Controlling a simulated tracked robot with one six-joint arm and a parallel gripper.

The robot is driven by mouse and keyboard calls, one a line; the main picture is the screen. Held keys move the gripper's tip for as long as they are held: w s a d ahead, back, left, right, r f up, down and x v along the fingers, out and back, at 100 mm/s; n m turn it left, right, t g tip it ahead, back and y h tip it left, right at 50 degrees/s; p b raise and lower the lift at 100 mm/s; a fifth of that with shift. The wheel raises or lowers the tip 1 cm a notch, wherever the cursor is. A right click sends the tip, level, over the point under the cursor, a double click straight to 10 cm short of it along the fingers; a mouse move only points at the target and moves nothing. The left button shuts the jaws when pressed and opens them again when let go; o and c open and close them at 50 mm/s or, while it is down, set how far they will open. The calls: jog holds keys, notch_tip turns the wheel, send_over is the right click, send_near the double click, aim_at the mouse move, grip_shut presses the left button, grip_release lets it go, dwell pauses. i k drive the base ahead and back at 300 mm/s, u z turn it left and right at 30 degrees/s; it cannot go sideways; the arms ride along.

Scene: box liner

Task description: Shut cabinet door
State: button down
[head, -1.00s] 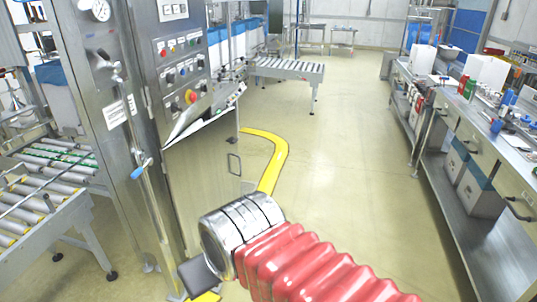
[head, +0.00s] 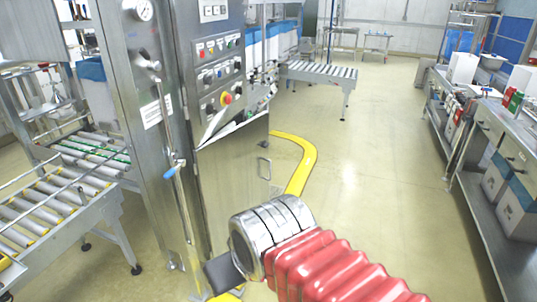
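The cabinet door (head: 235,180) is a shiny metal panel below the control panel, seen at a slant. A small bar handle (head: 264,168) is near its right edge. Its top edge stands out from the cabinet (head: 163,150), with a wedge-shaped gap above it, so it looks ajar. My gripper (head: 222,273) is low in the head view, at the end of the silver wrist and red sleeve. Only a dark part of it shows, in front of the door's lower part. I cannot tell if it touches the door. Its fingertips are hidden.
A roller conveyor (head: 60,215) stands at the left, and another (head: 322,72) stands at the back. A long workbench (head: 500,165) with bins and tools runs along the right. A yellow floor line (head: 303,165) curves past the door. The middle floor is clear.

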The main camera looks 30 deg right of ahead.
aim_at(234, 167)
jog(key=z, duration=0.35)
jog(key=i, duration=1.65)
jog(key=u, duration=0.35)
